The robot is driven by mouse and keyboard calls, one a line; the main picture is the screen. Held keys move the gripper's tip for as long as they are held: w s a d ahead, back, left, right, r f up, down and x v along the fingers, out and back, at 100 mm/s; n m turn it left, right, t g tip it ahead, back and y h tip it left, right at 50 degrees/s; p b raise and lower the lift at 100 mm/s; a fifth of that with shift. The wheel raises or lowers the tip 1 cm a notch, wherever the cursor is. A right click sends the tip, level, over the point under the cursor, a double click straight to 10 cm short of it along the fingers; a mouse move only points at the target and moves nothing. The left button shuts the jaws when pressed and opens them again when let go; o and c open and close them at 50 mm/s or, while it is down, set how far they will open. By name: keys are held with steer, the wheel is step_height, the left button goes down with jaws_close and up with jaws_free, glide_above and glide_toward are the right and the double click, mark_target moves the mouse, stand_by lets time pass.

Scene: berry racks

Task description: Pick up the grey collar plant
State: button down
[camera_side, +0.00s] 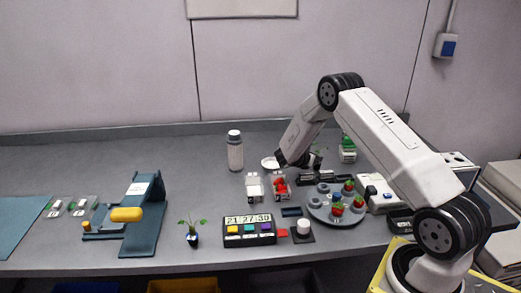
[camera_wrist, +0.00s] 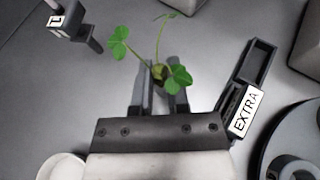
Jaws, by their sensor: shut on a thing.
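My gripper (camera_wrist: 160,85) is shut on a small plant (camera_wrist: 178,76) with green three-part leaves in the wrist view. The plant's stem base sits between the two fingertips, and its leaves spread above and beside them. The collar is mostly hidden between the fingers, so I cannot make out its colour. In the side view, my gripper (camera_side: 308,160) is behind the round tray, and the held plant is largely hidden there.
A black rack labelled EXTRA (camera_wrist: 262,62) lies just right of my gripper. A round grey tray (camera_side: 322,216) holds several red-and-green plants. Another plant (camera_side: 191,236) stands at the front, left of a timer (camera_side: 249,230). A white bottle (camera_side: 235,154) stands behind.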

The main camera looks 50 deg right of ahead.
steer(key=shift+r, duration=0.5)
steer(key=s+a+r, duration=0.8)
steer(key=s+r, duration=0.3)
steer(key=shift+s+r, duration=0.3)
steer(key=shift+r, duration=0.1)
steer(key=shift+r, duration=0.1)
stand_by(0.9)
